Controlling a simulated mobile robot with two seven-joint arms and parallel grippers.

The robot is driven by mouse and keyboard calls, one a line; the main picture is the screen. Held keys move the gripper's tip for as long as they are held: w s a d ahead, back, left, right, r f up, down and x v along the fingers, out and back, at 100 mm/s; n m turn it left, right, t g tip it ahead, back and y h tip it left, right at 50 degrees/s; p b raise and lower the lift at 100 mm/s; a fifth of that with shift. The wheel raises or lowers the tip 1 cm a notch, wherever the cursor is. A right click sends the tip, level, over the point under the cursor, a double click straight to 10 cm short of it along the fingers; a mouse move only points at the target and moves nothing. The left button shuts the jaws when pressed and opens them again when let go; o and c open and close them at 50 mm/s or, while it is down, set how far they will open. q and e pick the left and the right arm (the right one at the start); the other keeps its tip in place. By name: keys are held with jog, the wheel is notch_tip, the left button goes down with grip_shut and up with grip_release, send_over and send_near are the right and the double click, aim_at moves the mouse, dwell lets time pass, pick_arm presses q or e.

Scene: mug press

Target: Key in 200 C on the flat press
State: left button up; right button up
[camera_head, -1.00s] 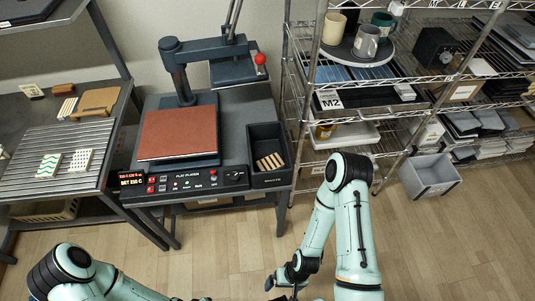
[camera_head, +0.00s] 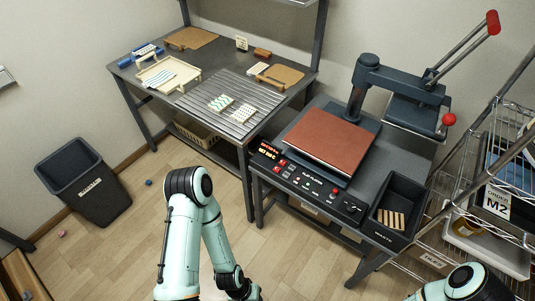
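The flat press (camera_head: 373,88) stands on a dark bench, its upper plate swung aside to the right. A red-brown pad (camera_head: 328,138) covers its lower plate. The control panel (camera_head: 312,183) along the bench front has red and dark buttons and a knob. A small display (camera_head: 268,152) at the panel's left end has lit orange-red lines; the lower seems to start with SET, but its digits are too small to read surely. My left arm rises at the bottom centre, short of the panel, with its gripper out of frame. My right arm shows only at the bottom right corner.
A waste bin (camera_head: 407,183) holding tan strips sits right of the panel. A side table (camera_head: 199,75) with a ribbed rack and patterned pieces stands left. A wire shelf (camera_head: 474,178) is at the right.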

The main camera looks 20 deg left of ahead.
pick_arm(q)
grip_shut()
dwell(1.9)
